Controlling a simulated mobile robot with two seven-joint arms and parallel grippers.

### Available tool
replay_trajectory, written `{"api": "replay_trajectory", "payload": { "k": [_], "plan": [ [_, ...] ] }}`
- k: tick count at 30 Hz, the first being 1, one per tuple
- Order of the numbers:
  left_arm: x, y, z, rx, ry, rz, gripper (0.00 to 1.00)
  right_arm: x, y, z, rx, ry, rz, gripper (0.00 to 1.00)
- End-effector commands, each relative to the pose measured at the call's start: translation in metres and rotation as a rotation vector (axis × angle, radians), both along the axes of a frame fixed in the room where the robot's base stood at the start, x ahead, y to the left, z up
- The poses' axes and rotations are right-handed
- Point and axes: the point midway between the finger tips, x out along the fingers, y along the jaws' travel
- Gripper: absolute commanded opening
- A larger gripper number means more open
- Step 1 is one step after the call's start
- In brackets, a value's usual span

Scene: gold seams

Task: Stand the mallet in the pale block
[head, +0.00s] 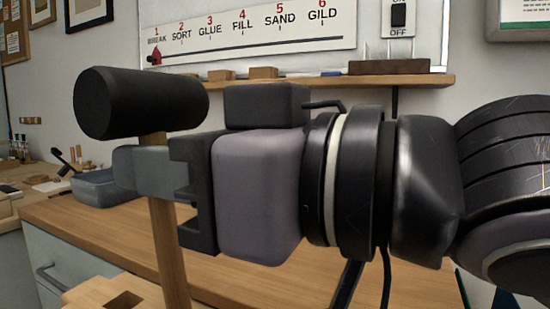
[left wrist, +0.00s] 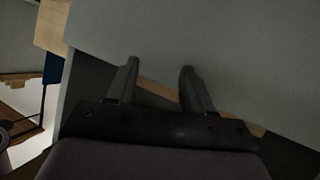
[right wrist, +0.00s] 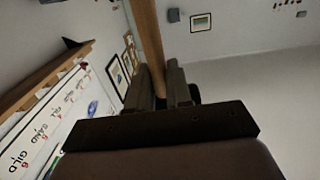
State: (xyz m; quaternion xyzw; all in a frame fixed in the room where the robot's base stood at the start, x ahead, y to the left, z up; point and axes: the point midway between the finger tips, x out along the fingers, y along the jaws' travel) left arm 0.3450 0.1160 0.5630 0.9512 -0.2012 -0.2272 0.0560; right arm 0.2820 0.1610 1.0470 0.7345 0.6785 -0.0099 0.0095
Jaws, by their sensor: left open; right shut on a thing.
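The mallet has a black cylindrical head (head: 140,103) and a pale wooden handle (head: 168,250). My right gripper (head: 152,172) is shut on the handle just below the head, and the mallet is nearly upright, leaning slightly. In the right wrist view the handle (right wrist: 147,35) runs between the fingers of the right gripper (right wrist: 162,85). The pale block (head: 88,293), with a dark square hole in its top, is at the bottom left of the head view, partly cut off. The handle's lower end is out of frame. My left gripper (left wrist: 158,85) is open and empty.
A wooden bench top (head: 75,222) lies behind the mallet, with a grey-blue case (head: 92,190) on it. A wall shelf (head: 300,83) holds small wooden blocks under a sign with numbered steps (head: 250,30). A grey surface (left wrist: 240,60) fills much of the left wrist view.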

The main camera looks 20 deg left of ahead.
Motion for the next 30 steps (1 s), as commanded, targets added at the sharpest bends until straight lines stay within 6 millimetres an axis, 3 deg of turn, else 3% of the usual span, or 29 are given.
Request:
{"api": "replay_trajectory", "payload": {
  "k": [19,20,22,23,30],
  "plan": [
    [0.0006,-0.0039,-0.0008,-0.022,0.002,-0.011,0.51,0.0001,-0.0003,-0.0037,0.002,0.0,0.0,0.0],
    [0.0006,-0.0039,-0.0008,-0.022,0.002,-0.011,0.51,0.0001,-0.0003,-0.0037,0.002,0.0,0.0,0.23],
    [0.0006,-0.0039,-0.0007,-0.021,0.0,-0.011,0.51,0.0001,-0.0003,-0.0037,0.002,0.0,0.0,0.45],
    [0.0007,-0.0039,-0.0006,-0.021,0.0,-0.011,0.51,0.0001,-0.0003,-0.0038,0.002,0.0,0.0,0.49],
    [0.0009,-0.0039,-0.0003,-0.022,-0.001,-0.011,0.51,0.0001,0.0,-0.005,-0.001,0.001,0.0,0.49]
  ]
}}
